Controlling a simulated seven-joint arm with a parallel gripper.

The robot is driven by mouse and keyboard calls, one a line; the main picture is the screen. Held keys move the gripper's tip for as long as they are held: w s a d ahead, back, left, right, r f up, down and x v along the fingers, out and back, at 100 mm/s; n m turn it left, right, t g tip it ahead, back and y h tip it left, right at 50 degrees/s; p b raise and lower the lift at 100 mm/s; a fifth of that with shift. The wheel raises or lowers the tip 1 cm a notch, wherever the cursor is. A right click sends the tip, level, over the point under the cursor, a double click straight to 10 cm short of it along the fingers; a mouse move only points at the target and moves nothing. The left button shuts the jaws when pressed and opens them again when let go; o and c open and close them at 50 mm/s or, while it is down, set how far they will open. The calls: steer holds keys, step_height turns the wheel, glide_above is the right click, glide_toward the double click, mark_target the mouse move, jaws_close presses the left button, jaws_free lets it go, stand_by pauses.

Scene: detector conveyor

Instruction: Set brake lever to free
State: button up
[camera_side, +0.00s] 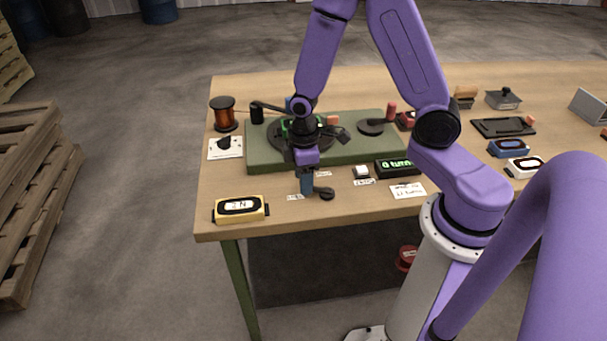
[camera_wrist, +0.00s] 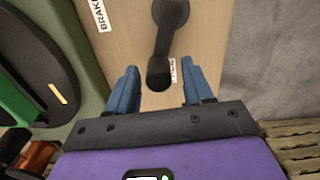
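The brake lever (camera_wrist: 163,45) is a black bar with a round knob, lying over the wooden table top near its front edge. In the side view its dark knob (camera_side: 326,194) shows just right of my fingers. A white BRAKE label (camera_wrist: 99,14) lies to its left in the wrist view, and another small label (camera_wrist: 173,70), partly hidden, lies beside the lever's near end. My gripper (camera_wrist: 161,72) is open, its blue fingers on either side of the lever's near end, with gaps visible. In the side view my gripper (camera_side: 307,190) is low over the table; contact cannot be told.
A green base plate (camera_side: 350,153) with a dark round turntable and cranks stands behind my gripper. A counter display (camera_side: 397,168) and white button (camera_side: 361,171) are to the right. A yellow meter (camera_side: 240,209) sits left, and a copper spool (camera_side: 223,115) back left.

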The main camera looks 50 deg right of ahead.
step_height(320, 180, up, 17)
steer(key=shift+r, duration=0.2)
stand_by(0.7)
steer(key=s+a+f+n, duration=0.1)
steer(key=s, duration=0.8)
steer(key=s+a+n, duration=0.2)
steer(key=s, duration=0.8)
steer(key=shift+s+a+f, duration=0.15)
steer(key=shift+a+f, duration=0.05)
steer(key=shift+f, duration=0.15)
